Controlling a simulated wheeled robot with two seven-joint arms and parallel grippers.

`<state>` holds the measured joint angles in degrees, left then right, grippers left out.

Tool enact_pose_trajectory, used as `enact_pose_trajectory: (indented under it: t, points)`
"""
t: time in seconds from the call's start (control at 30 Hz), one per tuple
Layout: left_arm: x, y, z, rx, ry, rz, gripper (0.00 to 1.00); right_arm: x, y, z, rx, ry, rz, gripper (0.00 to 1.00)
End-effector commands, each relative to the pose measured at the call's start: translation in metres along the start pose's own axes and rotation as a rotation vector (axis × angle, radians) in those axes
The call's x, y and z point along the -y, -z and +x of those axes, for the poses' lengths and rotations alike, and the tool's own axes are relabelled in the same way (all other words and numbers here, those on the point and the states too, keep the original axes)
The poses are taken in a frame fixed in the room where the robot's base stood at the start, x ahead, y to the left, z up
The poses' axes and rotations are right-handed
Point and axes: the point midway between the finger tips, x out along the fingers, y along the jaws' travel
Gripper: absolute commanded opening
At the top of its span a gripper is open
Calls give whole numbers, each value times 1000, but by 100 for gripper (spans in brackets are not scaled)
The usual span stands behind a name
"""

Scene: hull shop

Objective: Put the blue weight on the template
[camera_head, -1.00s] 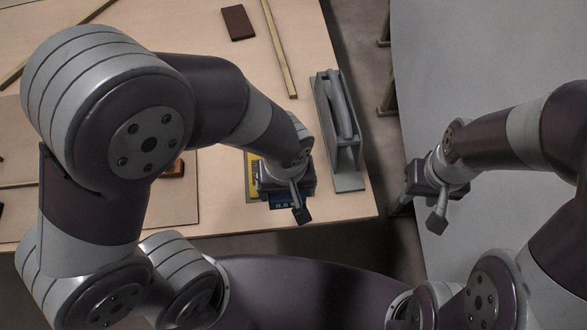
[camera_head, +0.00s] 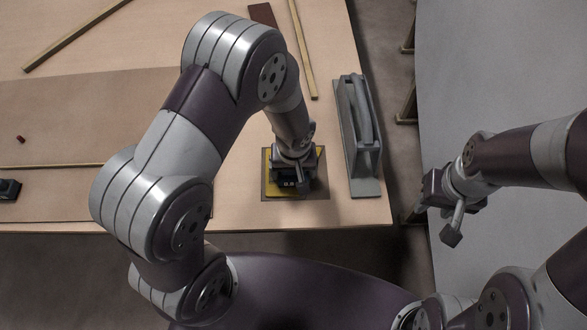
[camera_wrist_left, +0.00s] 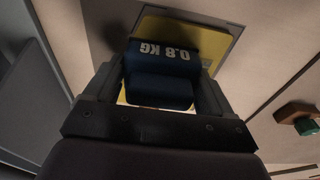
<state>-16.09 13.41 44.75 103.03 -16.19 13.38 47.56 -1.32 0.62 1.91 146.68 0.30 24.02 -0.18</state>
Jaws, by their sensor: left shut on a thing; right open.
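The blue weight (camera_wrist_left: 160,75), marked 0.8 KG, sits between the fingers of my left gripper (camera_wrist_left: 160,88) in the left wrist view. That gripper (camera_head: 293,182) is shut on it, and in the head view it mostly hides the weight. Beneath is a yellow square (camera_head: 271,184) with a grey-brown border; I cannot tell whether the weight touches it. A large thin tan sheet (camera_head: 90,115) lies left on the table, perhaps the template; my left arm covers its right part. My right gripper (camera_head: 440,200) is open and empty, off the table's right side.
A grey tool with a handle (camera_head: 362,130) stands right of the yellow square near the table edge. Wooden strips (camera_head: 303,50) and a brown block (camera_head: 262,14) lie behind. A black object (camera_head: 9,189) and a small red one (camera_head: 20,139) are at the left.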

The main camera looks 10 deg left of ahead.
Motion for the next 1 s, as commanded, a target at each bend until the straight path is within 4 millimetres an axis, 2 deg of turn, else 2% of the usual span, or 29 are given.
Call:
enact_pose_trajectory:
  t: [0.17,0.2,0.23,0.43,0.53,0.8,1.0]
  points:
    - [0,0,4,-1,-1,0,16,0,0,4,0,0,0,43]
    - [0,-1,3,1,0,0,94,0,0,3,0,0,0,43]
    - [0,-1,3,1,0,0,100,0,0,3,0,0,0,43]
    - [0,-1,2,1,0,0,100,0,0,2,0,0,0,43]
    - [0,0,-7,-1,-1,0,100,0,0,-3,0,0,0,43]
    - [-1,1,-76,-5,-3,0,100,0,1,-10,0,0,0,43]
    - [0,0,-112,-1,-1,0,100,0,2,-13,0,0,0,43]
